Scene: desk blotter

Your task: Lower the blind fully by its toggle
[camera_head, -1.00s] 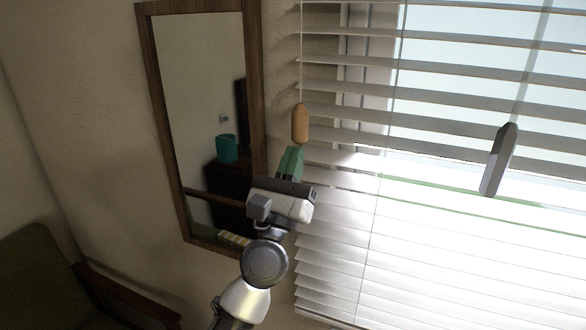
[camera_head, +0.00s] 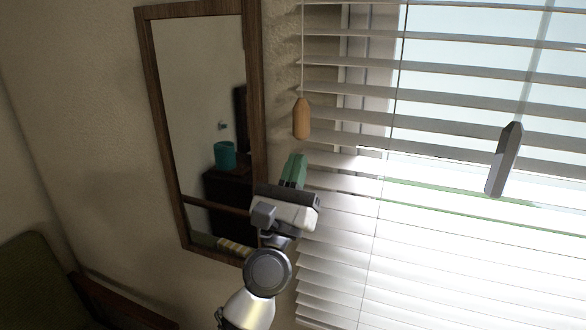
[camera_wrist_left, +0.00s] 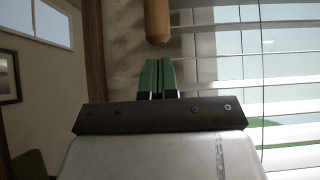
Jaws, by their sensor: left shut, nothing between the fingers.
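The toggle (camera_head: 301,118) is a tan, wooden-looking peg hanging upright on a thin cord at the left edge of the blind. The blind (camera_head: 335,250) has white horizontal slats; they lie closer together lower down. Its lower right is washed out by bright light. My left gripper (camera_head: 297,158) has green fingers, shut and empty, just below the toggle and apart from it. In the left wrist view the shut fingers (camera_wrist_left: 158,62) point at the toggle (camera_wrist_left: 157,20), whose lower end shows above them. My right gripper does not show.
A wood-framed mirror (camera_head: 200,110) hangs on the wall left of the blind, close to my left arm. A grey pointed bar (camera_head: 504,160) shows in front of the slats at right. A dark green chair (camera_head: 30,285) stands at lower left.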

